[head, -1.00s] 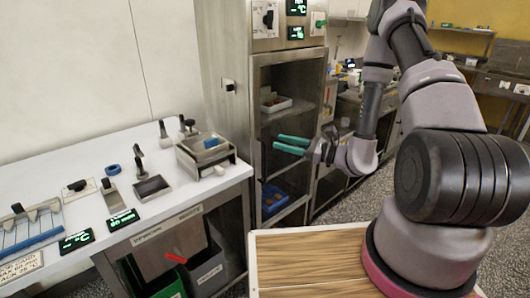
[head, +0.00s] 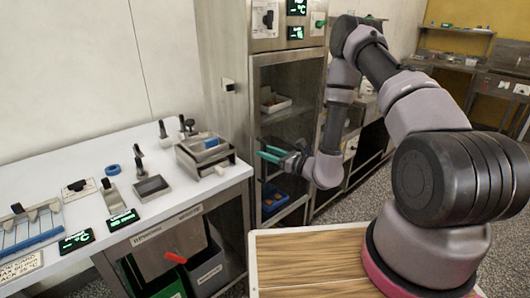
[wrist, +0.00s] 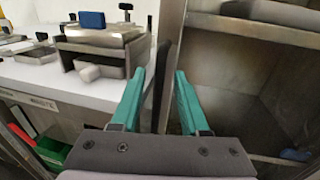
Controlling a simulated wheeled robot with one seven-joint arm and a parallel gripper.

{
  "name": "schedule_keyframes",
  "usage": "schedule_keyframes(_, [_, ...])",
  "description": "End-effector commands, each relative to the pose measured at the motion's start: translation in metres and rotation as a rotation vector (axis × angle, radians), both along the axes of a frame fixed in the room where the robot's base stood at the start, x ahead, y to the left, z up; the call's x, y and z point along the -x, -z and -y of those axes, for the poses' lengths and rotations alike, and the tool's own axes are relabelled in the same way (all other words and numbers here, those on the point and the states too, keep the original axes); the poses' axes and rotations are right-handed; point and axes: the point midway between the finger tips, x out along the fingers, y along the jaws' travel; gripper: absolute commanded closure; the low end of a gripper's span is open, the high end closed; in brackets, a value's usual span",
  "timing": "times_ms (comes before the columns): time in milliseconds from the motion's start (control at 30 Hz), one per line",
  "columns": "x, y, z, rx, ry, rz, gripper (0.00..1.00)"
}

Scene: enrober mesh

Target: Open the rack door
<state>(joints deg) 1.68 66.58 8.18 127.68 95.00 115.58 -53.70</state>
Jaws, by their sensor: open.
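The rack door (head: 257,85) is a steel-framed front on the tall cabinet, with shelves visible through it. It appears shut. In the wrist view its steel edge (wrist: 174,60) runs upright just right of centre. A dark upright bar (wrist: 161,90), which looks like the door's handle, stands between my gripper's fingers. My gripper (head: 263,153) has teal fingers and is open at the left side of the door. In the wrist view the gripper (wrist: 160,73) has a finger on each side of the bar. I cannot tell whether either finger touches it.
A white worktable (head: 60,180) with steel trays (head: 205,155) stands close left of the cabinet. A grey bin (head: 207,270) is below it. Inside the rack are a white tray (head: 275,107) and a blue crate (head: 273,198). Grey floor lies right of the cabinet.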

Motion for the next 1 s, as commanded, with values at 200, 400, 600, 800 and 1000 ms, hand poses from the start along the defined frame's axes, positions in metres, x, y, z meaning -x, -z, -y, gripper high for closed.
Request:
schedule_keyframes(200, [-0.0063, -0.0002, -0.0075, 0.0, -0.001, 0.0, 0.55])
schedule_keyframes(400, [-0.0063, -0.0002, -0.0075, 0.0, -0.001, 0.0, 0.55])
schedule_keyframes(600, [-0.0061, -0.0003, -0.0074, 0.0, -0.001, 0.0, 1.0])
schedule_keyframes(800, [-0.006, -0.0003, -0.0074, 0.0, -0.001, 0.0, 1.0])
schedule_keyframes(1000, [-0.006, -0.0003, -0.0074, 0.0, -0.001, 0.0, 1.0])
